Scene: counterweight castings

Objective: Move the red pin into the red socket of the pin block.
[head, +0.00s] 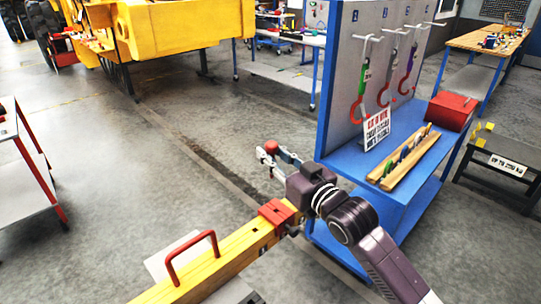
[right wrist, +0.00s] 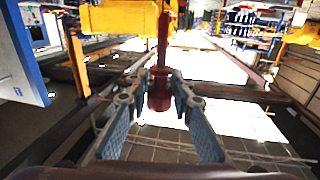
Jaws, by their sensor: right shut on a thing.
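My right gripper (head: 277,156) is shut on the red pin (head: 271,147), held in the air left of the blue bench. In the right wrist view, the pin (right wrist: 160,90) is between the two fingertips (right wrist: 160,100), its thin shaft pointing up the picture. A red block (head: 276,212) with a small dark opening sits on the end of a yellow beam, below the gripper in the head view. My left gripper is not in view.
The yellow beam (head: 230,245) carries a red handle (head: 190,255). The blue bench (head: 405,200) has a pegboard back with hanging hooks, a sign (head: 377,128) and a red box (head: 452,110). A cart (head: 22,165) stands at left.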

